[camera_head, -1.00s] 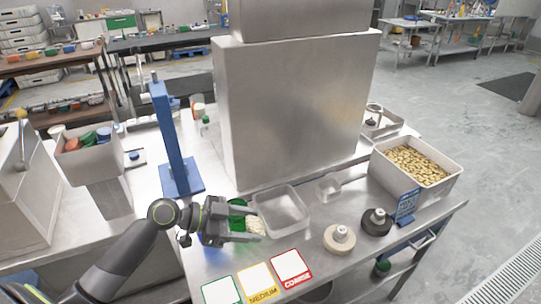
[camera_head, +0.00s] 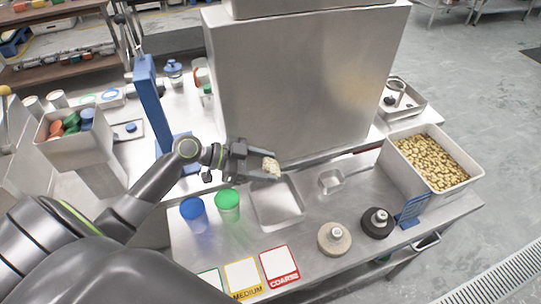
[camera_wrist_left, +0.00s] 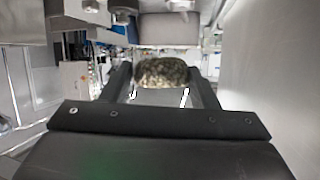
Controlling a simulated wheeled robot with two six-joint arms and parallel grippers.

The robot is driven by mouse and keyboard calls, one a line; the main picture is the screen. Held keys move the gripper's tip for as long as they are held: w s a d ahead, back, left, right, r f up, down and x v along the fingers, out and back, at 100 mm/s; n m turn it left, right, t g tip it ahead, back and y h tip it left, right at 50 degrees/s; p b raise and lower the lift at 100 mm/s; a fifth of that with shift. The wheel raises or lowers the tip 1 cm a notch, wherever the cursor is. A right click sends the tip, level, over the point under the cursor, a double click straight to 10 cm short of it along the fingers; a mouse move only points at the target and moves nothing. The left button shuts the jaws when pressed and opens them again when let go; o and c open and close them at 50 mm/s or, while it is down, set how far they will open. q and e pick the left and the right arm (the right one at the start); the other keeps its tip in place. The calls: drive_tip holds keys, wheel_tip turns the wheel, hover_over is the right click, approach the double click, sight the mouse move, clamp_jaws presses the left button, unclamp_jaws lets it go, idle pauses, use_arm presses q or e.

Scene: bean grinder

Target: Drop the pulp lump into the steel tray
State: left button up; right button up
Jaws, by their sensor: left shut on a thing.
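My left gripper (camera_head: 268,164) is shut on the pulp lump (camera_head: 271,167), a pale, rough, yellowish piece at its fingertips. The lump also shows in the left wrist view (camera_wrist_left: 161,73), darker and speckled, between the two fingers (camera_wrist_left: 160,92). The shallow steel tray (camera_head: 277,215) lies on the steel table, and in the head view the lump shows at its far edge, seemingly raised above the table. The exact height is hard to tell. My right gripper is not in view.
A green cup (camera_head: 228,205) and a blue cup (camera_head: 194,214) stand left of the tray. A tall steel housing (camera_head: 303,85) rises behind, close to the gripper. A bean bin (camera_head: 467,180) stands at right.

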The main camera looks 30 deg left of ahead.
use_arm(q)
drive_tip(key=shift+s+f+b, duration=0.2)
drive_tip(key=shift+f+b, duration=0.1)
drive_tip(key=shift+f, duration=0.3)
wheel_tip(320, 180, down, 5)
drive_tip(key=shift+r+b, duration=0.15)
drive_tip(key=shift+b, duration=1)
drive_tip(key=o, duration=1.1)
drive_tip(key=shift+c, duration=0.2)
